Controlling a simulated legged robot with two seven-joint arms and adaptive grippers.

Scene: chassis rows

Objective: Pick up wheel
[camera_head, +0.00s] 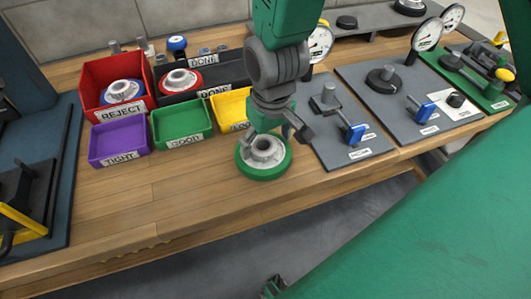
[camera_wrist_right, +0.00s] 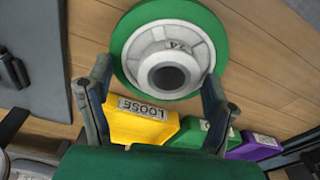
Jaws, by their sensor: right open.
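A wheel with a green rim and grey hub (camera_head: 262,166) lies flat on the wooden bench near its front edge. In the right wrist view the wheel (camera_wrist_right: 218,57) shows its hub with a dark round centre and a small number tag. My right gripper (camera_head: 277,133) comes down from above, over the back of the wheel. It is open and empty; in the right wrist view its two fingers (camera_wrist_right: 155,97) are spread, with their tips close to the wheel's rim. I cannot tell whether they touch it. My left gripper is not seen.
A yellow bin (camera_head: 231,107), green bin (camera_head: 182,122), purple bin (camera_head: 119,141) and red REJECT bin (camera_head: 102,73) holding a blue-rimmed wheel stand left. A dark DONE tray (camera_head: 228,70) holds a red-rimmed wheel. Grey fixture plates (camera_head: 352,151) lie close right. Bench is clear left of the wheel.

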